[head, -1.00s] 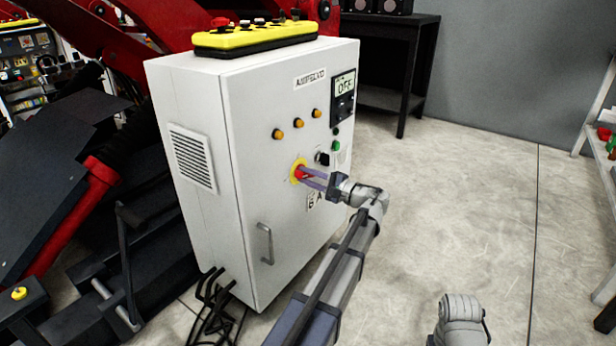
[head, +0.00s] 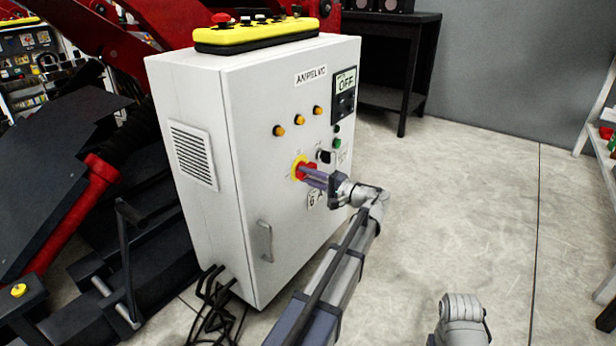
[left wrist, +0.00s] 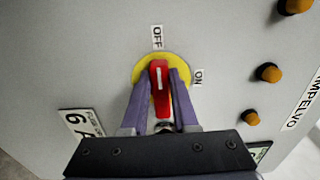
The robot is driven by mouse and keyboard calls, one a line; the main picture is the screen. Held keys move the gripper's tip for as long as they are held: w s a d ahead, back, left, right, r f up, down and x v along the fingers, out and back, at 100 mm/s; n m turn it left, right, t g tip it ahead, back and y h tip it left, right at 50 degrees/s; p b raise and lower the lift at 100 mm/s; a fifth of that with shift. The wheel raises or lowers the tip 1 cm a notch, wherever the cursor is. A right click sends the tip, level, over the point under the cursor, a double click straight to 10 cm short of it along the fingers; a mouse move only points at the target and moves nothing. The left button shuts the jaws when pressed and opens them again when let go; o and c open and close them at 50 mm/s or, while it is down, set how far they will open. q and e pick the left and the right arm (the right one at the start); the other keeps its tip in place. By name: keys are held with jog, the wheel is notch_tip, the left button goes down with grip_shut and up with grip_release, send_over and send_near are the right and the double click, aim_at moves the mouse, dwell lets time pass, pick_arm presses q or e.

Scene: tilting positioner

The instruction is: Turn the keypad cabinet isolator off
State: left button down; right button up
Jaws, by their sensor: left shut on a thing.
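The keypad cabinet (head: 290,210) is a pale grey box with its front door facing right. Its isolator is a red handle (left wrist: 160,82) on a yellow round plate (left wrist: 143,70). In the left wrist view the handle's white line points close to the OFF label (left wrist: 157,37); the ON label (left wrist: 198,77) is to the right. My left gripper (head: 312,175) reaches the isolator from the right, its purple fingers on either side of the handle, shut on it. The fingers and wrist hide part of the handle. My right gripper is not in view.
A display (head: 345,82) on the cabinet reads OFF. Orange lamps (head: 298,122), a green button (head: 337,143) and a black switch (head: 325,157) are near the isolator. A yellow control box (head: 255,37) lies on top. The floor to the right is clear.

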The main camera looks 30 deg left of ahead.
pick_arm(q)
jog(key=c, duration=0.7)
grip_release()
jog(key=d, duration=0.7)
jog(key=shift+s+d, duration=0.3)
jog(key=shift+d, duration=0.1)
